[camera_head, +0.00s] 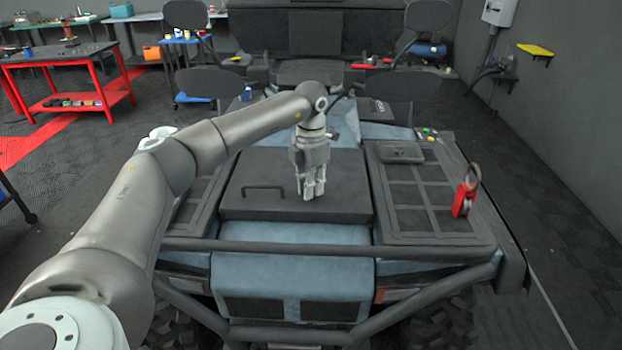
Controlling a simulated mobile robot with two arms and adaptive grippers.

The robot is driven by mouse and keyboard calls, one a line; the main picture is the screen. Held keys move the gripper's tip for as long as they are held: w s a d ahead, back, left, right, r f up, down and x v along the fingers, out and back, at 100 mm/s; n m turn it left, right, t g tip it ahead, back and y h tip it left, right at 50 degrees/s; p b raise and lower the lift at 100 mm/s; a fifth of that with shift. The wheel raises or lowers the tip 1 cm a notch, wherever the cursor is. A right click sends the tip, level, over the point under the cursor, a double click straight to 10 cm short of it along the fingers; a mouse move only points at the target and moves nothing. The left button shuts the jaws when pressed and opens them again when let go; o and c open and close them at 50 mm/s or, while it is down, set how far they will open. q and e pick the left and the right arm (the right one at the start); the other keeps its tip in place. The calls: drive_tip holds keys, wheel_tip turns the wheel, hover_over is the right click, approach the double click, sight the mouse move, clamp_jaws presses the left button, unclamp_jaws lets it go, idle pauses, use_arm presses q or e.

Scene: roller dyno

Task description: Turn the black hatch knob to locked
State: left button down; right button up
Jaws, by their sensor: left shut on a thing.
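The black hatch (335,205) is a flat dark panel in the middle of the blue-grey vehicle, with a thin black bar handle (262,188) on its left part. My left gripper (313,193) points down onto the middle of the hatch, right of the handle. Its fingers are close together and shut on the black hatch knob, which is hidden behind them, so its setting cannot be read. My right gripper is not in view.
A red padlock-like piece (465,198) stands on the right side panel (415,220). A black tube bar (330,246) crosses in front of the hatch. A red workbench (70,75) stands far left. Open floor lies at the right.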

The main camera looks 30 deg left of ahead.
use_arm(q)
drive_tip(key=m, duration=0.7)
drive_tip(key=shift+w+a+p, duration=0.1)
drive_tip(key=shift+w+p, duration=0.05)
drive_tip(key=shift+p, duration=0.25)
idle(0.3)
drive_tip(key=c, duration=1.5)
unclamp_jaws()
drive_tip(key=shift+o, duration=0.2)
wheel_tip(320, 180, up, 12)
